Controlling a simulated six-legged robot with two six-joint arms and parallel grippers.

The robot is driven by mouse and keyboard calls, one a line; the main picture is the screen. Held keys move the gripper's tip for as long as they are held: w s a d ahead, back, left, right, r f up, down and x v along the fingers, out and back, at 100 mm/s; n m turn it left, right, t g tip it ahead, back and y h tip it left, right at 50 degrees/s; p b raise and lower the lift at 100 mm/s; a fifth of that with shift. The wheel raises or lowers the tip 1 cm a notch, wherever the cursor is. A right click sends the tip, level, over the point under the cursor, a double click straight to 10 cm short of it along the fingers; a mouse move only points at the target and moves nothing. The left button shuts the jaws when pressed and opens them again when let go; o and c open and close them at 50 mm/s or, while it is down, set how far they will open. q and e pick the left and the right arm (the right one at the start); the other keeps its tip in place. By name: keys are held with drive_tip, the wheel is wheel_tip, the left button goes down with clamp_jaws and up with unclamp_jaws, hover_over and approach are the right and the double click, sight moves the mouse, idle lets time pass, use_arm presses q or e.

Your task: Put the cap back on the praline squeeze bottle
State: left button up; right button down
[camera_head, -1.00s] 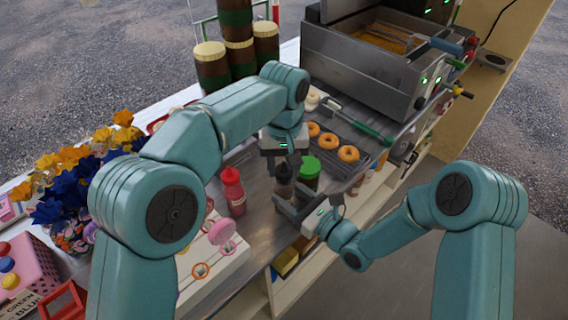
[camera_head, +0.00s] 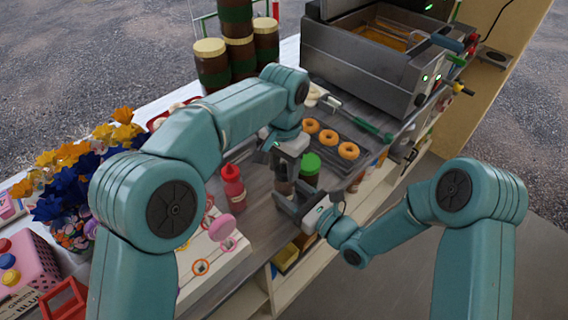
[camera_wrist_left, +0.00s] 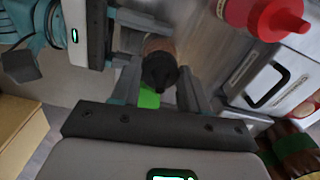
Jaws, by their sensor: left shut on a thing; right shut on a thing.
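The praline squeeze bottle is the brown bottle (camera_head: 284,188), upright at the front edge of the counter and partly hidden by my grippers. Its brown top shows in the left wrist view (camera_wrist_left: 158,45). My right gripper (camera_head: 281,200) is shut on the bottle from the right. The black pointed cap (camera_wrist_left: 160,72) is between the fingers of my left gripper (camera_wrist_left: 160,88), which is shut on it. The left gripper (camera_head: 286,172) comes in from above, tilted. The cap lines up with the bottle top; I cannot tell whether they touch.
A green-capped bottle (camera_head: 310,167) stands close behind the praline bottle. A red squeeze bottle (camera_head: 233,187) stands to the left. Doughnuts (camera_head: 328,138) lie on a dark rack behind, near the fryer (camera_head: 365,65). A white board with a pink lollipop (camera_head: 222,228) lies front left.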

use_arm(q)
drive_tip(key=m, duration=1.5)
drive_tip(key=shift+m, duration=0.4)
drive_tip(key=m, duration=0.4)
drive_tip(key=shift+m, duration=0.4)
drive_tip(key=m, duration=0.7)
drive_tip(key=o, duration=1.1)
wheel_tip(320, 180, up, 12)
